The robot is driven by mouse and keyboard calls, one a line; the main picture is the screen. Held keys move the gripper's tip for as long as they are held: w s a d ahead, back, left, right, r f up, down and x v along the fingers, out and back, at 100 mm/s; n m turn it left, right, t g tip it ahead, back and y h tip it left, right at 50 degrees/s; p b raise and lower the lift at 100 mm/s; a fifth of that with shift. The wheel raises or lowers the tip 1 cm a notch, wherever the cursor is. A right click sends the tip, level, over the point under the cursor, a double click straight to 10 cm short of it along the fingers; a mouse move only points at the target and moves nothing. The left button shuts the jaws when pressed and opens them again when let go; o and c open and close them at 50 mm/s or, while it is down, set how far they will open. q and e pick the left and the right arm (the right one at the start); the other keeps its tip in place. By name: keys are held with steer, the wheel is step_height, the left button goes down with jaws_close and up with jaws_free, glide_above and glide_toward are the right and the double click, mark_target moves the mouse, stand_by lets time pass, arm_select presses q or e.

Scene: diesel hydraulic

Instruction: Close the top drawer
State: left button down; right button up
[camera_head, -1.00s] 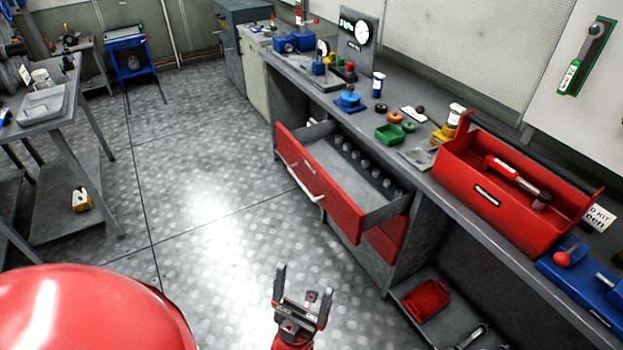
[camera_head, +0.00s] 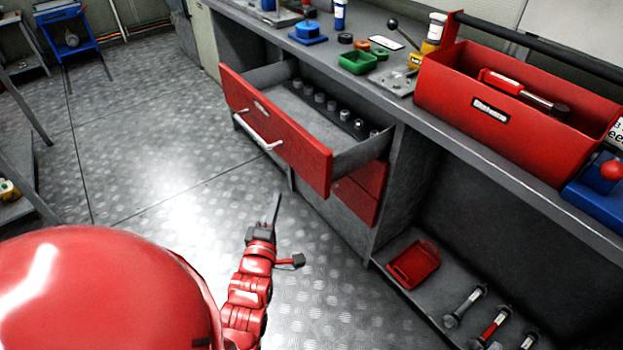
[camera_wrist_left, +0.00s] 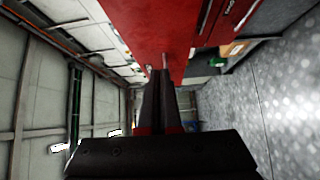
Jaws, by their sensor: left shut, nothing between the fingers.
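The top drawer (camera_head: 300,151) has a red front with a silver handle (camera_head: 260,132) and stands pulled well out from the grey workbench. Several grey sockets (camera_head: 330,106) stand in a row inside it. My left gripper (camera_head: 273,212) is shut and empty, its fingers pointing up. In the head view it is below and in front of the drawer front, apart from it. In the left wrist view the shut fingers (camera_wrist_left: 164,85) point at a red panel (camera_wrist_left: 150,35), which looks like the drawer front. My right gripper is not in view.
A second red drawer (camera_head: 357,200) sits below, apparently shut. On the bench stand a red toolbox (camera_head: 510,125), a green tray (camera_head: 358,62) and a blue part (camera_head: 307,30). A lower shelf holds a red tray (camera_head: 414,264) and tools. Floor left of the drawer is clear.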

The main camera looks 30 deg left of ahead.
arm_select(q)
steer(key=shift+w+d+f+x, duration=0.15)
steer(key=shift+d+x, duration=0.25)
steer(key=shift+x, duration=1.75)
steer(key=shift+w+d+f+x, duration=0.15)
steer(key=shift+d+x, duration=0.3)
steer(key=shift+x, duration=1.65)
steer(key=shift+w+d+x, duration=0.2)
steer(key=shift+d+x, duration=0.2)
steer(key=shift+x, duration=1.75)
steer(key=shift+b, duration=0.3)
